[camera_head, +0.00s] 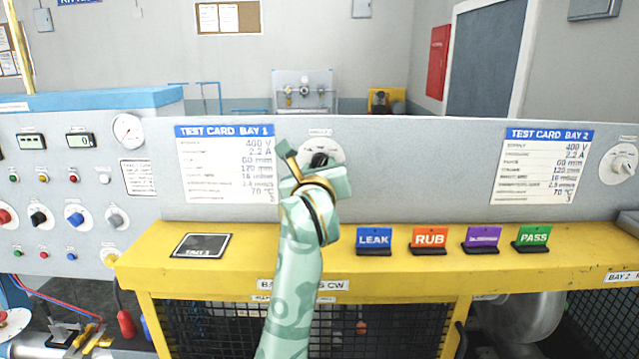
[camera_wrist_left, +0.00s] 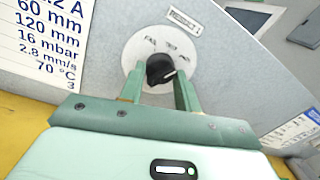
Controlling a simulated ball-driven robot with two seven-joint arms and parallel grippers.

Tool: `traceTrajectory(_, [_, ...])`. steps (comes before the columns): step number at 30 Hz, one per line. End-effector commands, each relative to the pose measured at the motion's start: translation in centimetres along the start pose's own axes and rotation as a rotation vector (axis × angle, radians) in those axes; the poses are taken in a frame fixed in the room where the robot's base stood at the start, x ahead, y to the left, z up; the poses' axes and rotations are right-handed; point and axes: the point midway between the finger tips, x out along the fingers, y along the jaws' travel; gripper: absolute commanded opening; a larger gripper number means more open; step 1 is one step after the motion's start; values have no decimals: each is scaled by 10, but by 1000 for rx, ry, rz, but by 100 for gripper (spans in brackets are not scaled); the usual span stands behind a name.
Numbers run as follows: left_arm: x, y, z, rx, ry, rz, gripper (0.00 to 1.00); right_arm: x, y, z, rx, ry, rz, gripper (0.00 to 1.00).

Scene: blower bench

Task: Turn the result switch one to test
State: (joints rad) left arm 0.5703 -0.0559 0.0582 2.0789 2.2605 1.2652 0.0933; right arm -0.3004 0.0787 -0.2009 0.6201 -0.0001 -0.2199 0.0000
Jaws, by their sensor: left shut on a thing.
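The result switch one is a black knob on a round white dial, on the grey panel just right of the Test Card Bay 1. In the head view the knob (camera_head: 319,160) shows just above my left gripper (camera_head: 303,163), which covers the lower dial. In the left wrist view the knob (camera_wrist_left: 160,69) sits between the two green fingers of my left gripper (camera_wrist_left: 158,88), which is shut on it. The knob's white pointer line aims to the right and slightly up. The small dial lettering is too blurred to read surely. My right gripper is not in view.
A yellow ledge (camera_head: 400,268) runs below the panel. Leak (camera_head: 374,240), Rub (camera_head: 429,240), purple (camera_head: 481,238) and Pass (camera_head: 532,237) signs stand on it to the right. A black plate (camera_head: 202,246) lies at left. A second dial (camera_head: 621,164) is at far right.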

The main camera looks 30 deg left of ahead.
Motion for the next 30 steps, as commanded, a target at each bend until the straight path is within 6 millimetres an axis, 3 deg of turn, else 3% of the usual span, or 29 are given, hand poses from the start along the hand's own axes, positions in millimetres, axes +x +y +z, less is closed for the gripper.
traceTrajectory(3, [0, 1, -6, -102, -9, -1, 10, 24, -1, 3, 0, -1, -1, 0])
traceTrajectory(15, [0, 0, -6, -392, -26, 0, 10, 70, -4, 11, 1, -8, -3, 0])
traceTrajectory(30, [0, -2, -2, -515, -33, 0, 10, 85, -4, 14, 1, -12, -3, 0])
